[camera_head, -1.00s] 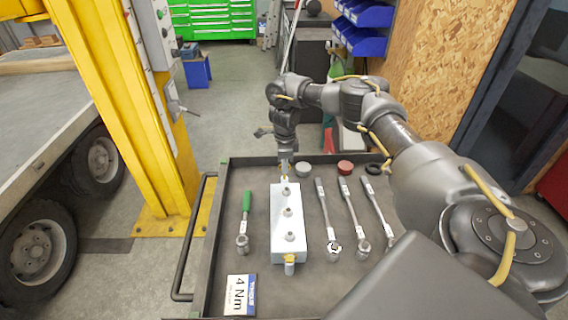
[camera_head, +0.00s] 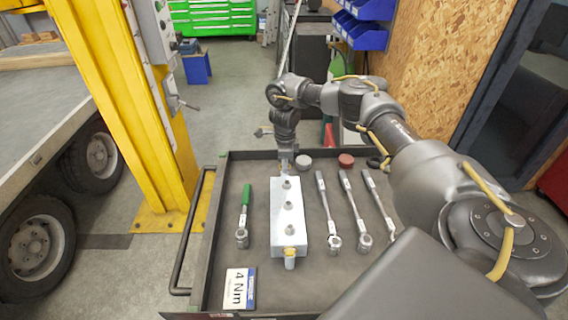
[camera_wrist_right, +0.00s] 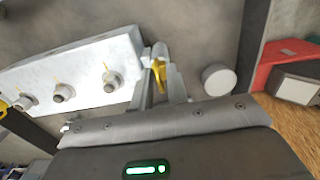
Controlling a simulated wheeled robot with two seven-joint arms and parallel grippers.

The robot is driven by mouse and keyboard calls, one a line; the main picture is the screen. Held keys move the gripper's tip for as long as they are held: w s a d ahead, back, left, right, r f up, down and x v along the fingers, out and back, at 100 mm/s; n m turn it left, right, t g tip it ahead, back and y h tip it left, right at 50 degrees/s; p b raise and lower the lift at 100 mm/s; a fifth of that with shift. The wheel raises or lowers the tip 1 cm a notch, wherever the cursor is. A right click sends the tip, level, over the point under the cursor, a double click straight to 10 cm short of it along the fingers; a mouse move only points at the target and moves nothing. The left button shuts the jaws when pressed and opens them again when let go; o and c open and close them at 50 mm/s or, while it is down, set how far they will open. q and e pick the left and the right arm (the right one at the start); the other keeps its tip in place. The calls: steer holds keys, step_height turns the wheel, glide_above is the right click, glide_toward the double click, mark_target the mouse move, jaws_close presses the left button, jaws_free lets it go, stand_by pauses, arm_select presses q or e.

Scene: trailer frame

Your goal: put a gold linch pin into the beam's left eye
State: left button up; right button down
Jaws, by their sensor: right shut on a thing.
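The beam (camera_head: 288,215) is a white block with several grey studs along its top, lying lengthwise on the tray. My right gripper (camera_head: 285,170) is at its far end, pointing down. In the right wrist view, my right gripper (camera_wrist_right: 160,57) is shut on a gold linch pin (camera_wrist_right: 158,70), right beside the beam's end (camera_wrist_right: 128,45). The fingers partly hide the eye there, and I cannot tell whether the pin is inside it. At the beam's near end is a grey fitting (camera_head: 290,264) with a gold piece (camera_head: 289,252). My left gripper is out of view.
A yellow post (camera_head: 125,110) stands to the left.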

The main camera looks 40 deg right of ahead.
steer(key=c, duration=1.3)
jaws_free()
step_height(320, 180, up, 11)
